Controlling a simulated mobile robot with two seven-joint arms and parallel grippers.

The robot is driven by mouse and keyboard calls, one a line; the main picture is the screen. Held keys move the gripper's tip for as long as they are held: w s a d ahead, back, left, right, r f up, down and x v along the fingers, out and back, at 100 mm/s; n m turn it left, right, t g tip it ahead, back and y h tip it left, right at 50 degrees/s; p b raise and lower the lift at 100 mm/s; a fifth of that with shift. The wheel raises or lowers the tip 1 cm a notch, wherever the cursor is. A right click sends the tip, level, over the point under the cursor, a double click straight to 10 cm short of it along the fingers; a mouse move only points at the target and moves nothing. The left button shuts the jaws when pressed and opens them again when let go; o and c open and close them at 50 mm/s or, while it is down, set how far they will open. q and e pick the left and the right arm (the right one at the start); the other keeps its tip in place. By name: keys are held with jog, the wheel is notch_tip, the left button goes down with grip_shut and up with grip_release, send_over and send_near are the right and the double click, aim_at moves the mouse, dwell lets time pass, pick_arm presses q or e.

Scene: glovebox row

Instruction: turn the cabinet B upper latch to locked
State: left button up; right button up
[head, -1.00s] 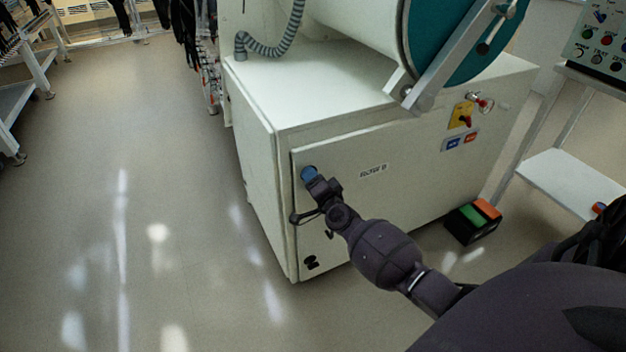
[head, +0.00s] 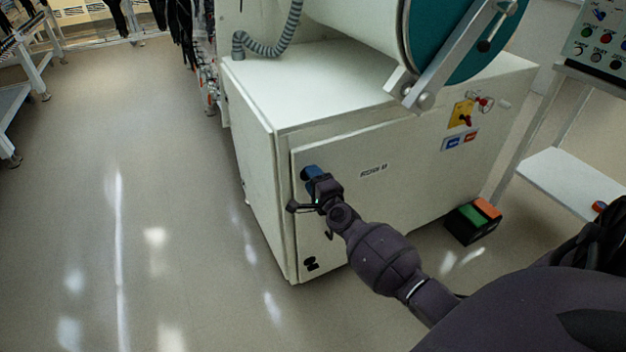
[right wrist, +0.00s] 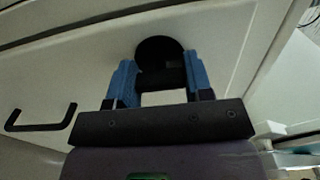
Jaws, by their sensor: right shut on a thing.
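The upper latch is a round black boss with a dark knob, on the white cabinet door; it shows in the right wrist view (right wrist: 158,50). My right gripper (head: 312,174) is at the upper left of the door (head: 345,210). Its blue fingers stand on both sides of the knob in the right wrist view (right wrist: 160,82), shut on it. In the head view the gripper hides the latch. I cannot read the knob's angle with certainty. My left gripper is not in view.
A black lower latch (head: 311,264) sits near the door's bottom left corner. A black bar handle (right wrist: 41,118) shows in the right wrist view. A green and orange pedal box (head: 472,221) stands on the floor at right. The floor left of the cabinet is clear.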

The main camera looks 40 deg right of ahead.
dwell(0.3)
jog(key=o, duration=0.9)
jog(key=shift+s, duration=0.1)
jog(key=shift+s+a, duration=0.1)
jog(key=shift+s, duration=0.15)
jog(key=shift+p+v, duration=0.8)
jog(key=shift+v, duration=4.25)
